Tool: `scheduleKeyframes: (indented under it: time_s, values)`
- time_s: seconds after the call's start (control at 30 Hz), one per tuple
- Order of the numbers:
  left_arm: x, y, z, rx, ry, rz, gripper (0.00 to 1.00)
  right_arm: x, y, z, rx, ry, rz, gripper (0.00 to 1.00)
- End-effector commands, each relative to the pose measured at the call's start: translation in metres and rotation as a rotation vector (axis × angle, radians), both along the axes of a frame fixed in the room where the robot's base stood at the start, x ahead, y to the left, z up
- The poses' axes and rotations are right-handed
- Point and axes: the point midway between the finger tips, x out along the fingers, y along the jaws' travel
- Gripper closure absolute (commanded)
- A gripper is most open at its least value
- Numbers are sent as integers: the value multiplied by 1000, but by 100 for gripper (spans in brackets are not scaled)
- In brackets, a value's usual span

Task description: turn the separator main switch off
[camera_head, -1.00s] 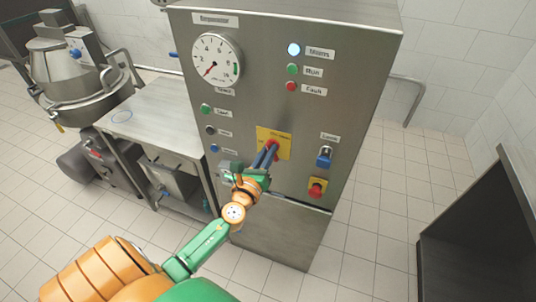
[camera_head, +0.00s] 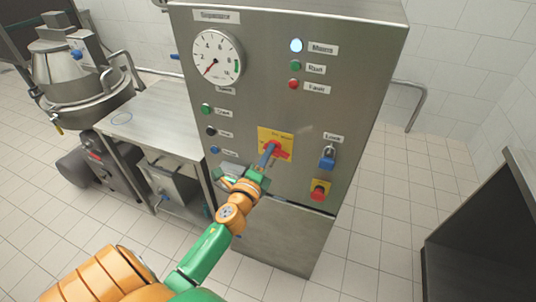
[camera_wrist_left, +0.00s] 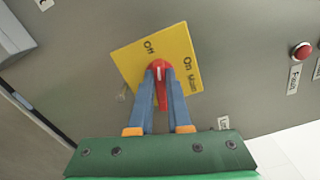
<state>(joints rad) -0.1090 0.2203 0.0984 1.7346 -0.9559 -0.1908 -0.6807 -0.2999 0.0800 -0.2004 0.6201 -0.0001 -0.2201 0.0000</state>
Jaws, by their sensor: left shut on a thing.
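The main switch is a red rotary handle (camera_head: 279,150) on a yellow plate (camera_head: 264,133) on the front of the steel separator cabinet. In the left wrist view, the yellow plate (camera_wrist_left: 181,45) bears the words Off and On, and the red handle (camera_wrist_left: 160,70) has a white mark that lies between the two words, a little nearer Off. My left gripper (camera_head: 270,152) is shut on the handle, with a blue finger (camera_wrist_left: 179,100) on either side of it. The fingers hide part of the handle and plate in the head view. My right gripper is in neither view.
The cabinet also carries a gauge (camera_head: 217,57), a lit white Mains lamp (camera_head: 296,46), a blue padlock (camera_head: 327,158) and a red stop button (camera_head: 319,191). A steel table (camera_head: 150,118) stands left. A dark open box (camera_head: 490,230) stands right.

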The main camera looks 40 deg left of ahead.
Motion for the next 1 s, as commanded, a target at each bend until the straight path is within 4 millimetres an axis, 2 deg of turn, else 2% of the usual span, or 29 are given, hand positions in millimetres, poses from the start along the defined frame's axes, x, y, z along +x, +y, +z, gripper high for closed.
scheduleKeyframes:
  time_s: [0.43,1.0]
  values:
    - [0,0,-1,-245,-59,0,100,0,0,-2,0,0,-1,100]
    - [0,0,-1,-299,-72,0,100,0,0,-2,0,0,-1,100]
